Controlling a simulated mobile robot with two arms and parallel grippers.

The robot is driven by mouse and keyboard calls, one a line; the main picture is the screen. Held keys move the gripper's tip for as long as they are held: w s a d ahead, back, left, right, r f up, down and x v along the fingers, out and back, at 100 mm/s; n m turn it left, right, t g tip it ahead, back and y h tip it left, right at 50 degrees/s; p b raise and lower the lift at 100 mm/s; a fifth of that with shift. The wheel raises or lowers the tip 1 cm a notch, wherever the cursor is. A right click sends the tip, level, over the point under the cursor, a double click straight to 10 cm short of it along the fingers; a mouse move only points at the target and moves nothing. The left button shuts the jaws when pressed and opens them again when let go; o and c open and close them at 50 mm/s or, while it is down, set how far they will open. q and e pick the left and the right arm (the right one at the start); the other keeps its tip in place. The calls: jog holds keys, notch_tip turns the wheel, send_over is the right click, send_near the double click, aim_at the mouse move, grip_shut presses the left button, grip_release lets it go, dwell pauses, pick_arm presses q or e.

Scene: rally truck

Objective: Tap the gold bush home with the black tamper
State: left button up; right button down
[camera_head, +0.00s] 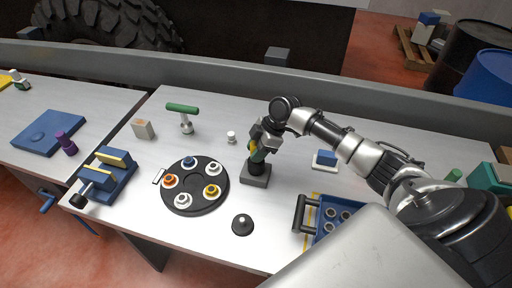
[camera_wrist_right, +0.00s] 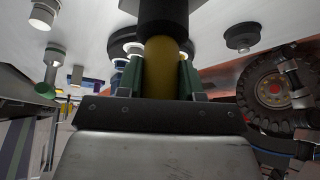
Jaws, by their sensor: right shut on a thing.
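My right gripper (camera_head: 257,152) is shut on an upright gold cylinder (camera_wrist_right: 166,68), which its green-padded fingers clasp from both sides. A wider black cylinder (camera_wrist_right: 172,14) is directly below the gold one. In the head view, this black part (camera_head: 257,169) stands over a dark grey block (camera_head: 255,180) on the bench. I cannot tell whether gold and black are one piece, or what is inside the block. A gold-coloured ring (camera_head: 211,191) sits on the round black tray (camera_head: 194,207). A black domed piece with a pale knob (camera_head: 243,225) stands apart near the front edge. My left gripper is out of view.
The tray also holds orange, blue and white rings. A green-headed mallet (camera_head: 183,109), a small white piece (camera_head: 231,138) and a beige block (camera_head: 142,130) stand behind. A blue vise (camera_head: 108,175) is at left, a blue crate (camera_head: 322,226) at right. Bench between is clear.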

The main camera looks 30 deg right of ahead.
aim_at(254, 143)
notch_tip(254, 143, up, 3)
jog(key=shift+w+f+p, duration=0.1)
jog(key=shift+w+p, duration=0.05)
jog(key=shift+p, duration=0.8)
jog(key=shift+r, duration=0.2)
jog(key=shift+r+p, duration=0.4)
jog(key=shift+p, duration=0.1)
notch_tip(254, 143, up, 4)
jog(key=p, duration=0.3)
jog(key=shift+r, duration=0.1)
